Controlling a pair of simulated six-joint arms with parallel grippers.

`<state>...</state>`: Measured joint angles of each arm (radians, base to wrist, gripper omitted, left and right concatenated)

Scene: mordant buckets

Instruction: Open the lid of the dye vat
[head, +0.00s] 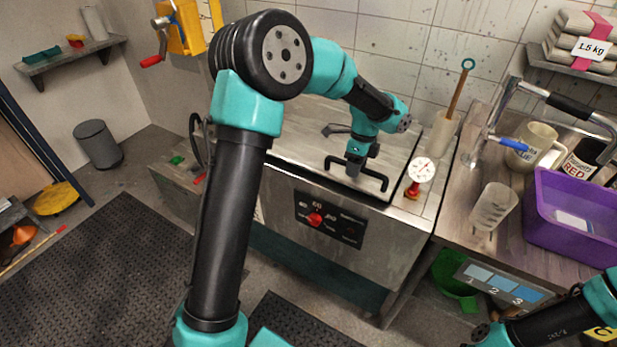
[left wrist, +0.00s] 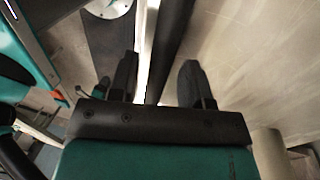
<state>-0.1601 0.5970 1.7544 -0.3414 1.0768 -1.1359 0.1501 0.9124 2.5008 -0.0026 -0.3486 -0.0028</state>
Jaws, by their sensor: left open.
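The dye vat (head: 400,243) is a steel box against the tiled wall, with a dark control panel on its front. Its flat steel lid (head: 297,150) lies down on top. A black bar handle (head: 374,186) stands along the lid's front side. My left gripper (head: 355,167) points down at the handle. In the left wrist view my left gripper (left wrist: 157,72) is open, and the dark handle bar (left wrist: 170,42) runs between its fingers. Whether the fingers touch the bar is not clear. My right gripper is not in view; only part of that arm shows at lower right.
A dial gauge (head: 421,171) stands at the vat's right front corner. On the right counter are a clear beaker (head: 493,206), a mug (head: 531,147) and a purple bin (head: 570,250). A yellow hand-cranked device (head: 181,38) hangs on the wall behind. The floor at left is mostly clear.

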